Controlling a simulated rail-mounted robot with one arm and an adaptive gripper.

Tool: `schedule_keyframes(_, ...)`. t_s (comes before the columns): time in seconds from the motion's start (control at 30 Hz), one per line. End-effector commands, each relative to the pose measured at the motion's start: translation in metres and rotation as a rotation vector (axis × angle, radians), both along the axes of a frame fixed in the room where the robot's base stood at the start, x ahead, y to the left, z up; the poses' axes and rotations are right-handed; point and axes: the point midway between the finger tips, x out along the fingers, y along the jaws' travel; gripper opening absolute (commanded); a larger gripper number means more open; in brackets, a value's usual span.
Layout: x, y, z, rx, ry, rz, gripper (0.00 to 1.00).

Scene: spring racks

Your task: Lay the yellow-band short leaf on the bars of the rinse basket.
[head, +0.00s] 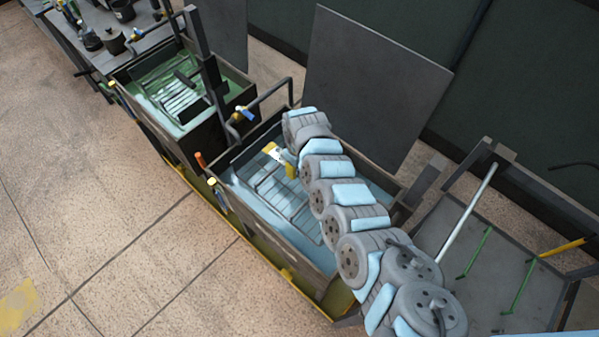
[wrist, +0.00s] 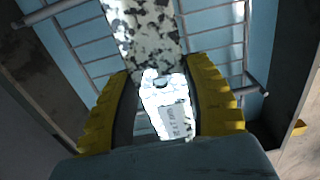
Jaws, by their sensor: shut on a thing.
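My gripper (wrist: 167,85) has yellow fingers on either side of a white, tag-like piece (wrist: 168,112) with small print. A black-and-white speckled strip (wrist: 140,35), apparently the leaf, runs from there up the wrist view. I cannot make out a yellow band on it. The bars of the rinse basket (wrist: 85,48) show behind it; I cannot tell whether the strip touches them. In the head view, my gripper (head: 291,165) is over the far part of the basket (head: 275,193), which sits in the tank with blue liquid. My arm hides part of the basket.
A second tank with green liquid (head: 222,78) and its own rack (head: 180,97) stands further back left. A bent pipe (head: 270,92) rises between the tanks. A dark upright panel (head: 375,85) stands behind. A frame with green rods (head: 475,253) is at right.

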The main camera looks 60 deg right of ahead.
Motion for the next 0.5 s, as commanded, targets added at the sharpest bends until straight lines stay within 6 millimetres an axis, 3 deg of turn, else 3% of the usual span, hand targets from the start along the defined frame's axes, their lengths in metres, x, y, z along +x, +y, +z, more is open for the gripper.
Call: schedule_keyframes(0.5,-0.002,-0.004,-0.034,-0.001,-0.001,-0.002,0.11)
